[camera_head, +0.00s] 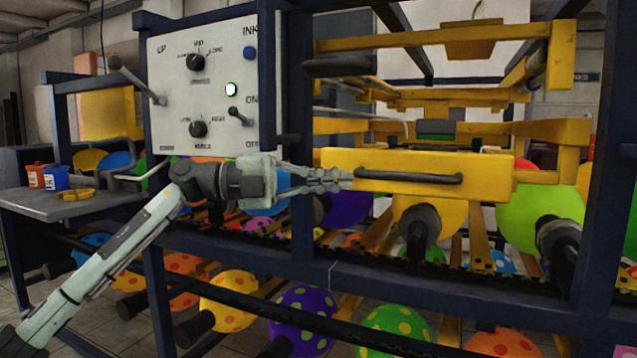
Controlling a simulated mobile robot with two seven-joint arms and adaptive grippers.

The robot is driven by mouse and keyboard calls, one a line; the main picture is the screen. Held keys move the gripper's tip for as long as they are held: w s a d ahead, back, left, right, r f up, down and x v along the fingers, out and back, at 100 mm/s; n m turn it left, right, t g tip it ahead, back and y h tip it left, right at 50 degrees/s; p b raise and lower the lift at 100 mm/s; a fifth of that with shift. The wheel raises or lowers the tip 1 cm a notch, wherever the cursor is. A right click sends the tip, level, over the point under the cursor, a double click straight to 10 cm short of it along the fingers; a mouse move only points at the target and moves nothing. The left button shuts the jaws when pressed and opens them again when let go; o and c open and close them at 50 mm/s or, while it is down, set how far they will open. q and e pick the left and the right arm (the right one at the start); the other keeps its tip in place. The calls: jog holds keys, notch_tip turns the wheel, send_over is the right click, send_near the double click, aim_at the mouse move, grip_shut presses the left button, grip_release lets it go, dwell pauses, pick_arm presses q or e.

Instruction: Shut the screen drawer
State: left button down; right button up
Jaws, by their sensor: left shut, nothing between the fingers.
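The screen drawer shows as a yellow front panel (420,163) in the middle of the dark blue machine frame. A dark bar handle (410,177) runs along the panel's front. My left gripper (345,180) comes in from the left and is shut, with nothing in it. Its fingertips are at the left end of the handle; I cannot tell whether they touch it. How far the drawer stands out of the frame is hard to judge. My right gripper is not in the picture.
A white control panel (176,95) with knobs, levers and a green light is left of the drawer. Dark blue posts (303,130) flank the opening. Several balloons, such as a green one (535,210), hang below. A side table (90,205) holds red and blue ink pots.

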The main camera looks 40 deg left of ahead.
pick_arm(q)
jog(key=b+v, duration=0.2)
jog(key=v, duration=0.8)
jog(key=shift+b, duration=0.4)
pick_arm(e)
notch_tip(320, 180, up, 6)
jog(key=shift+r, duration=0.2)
pick_arm(q)
jog(key=shift+s, duration=0.1)
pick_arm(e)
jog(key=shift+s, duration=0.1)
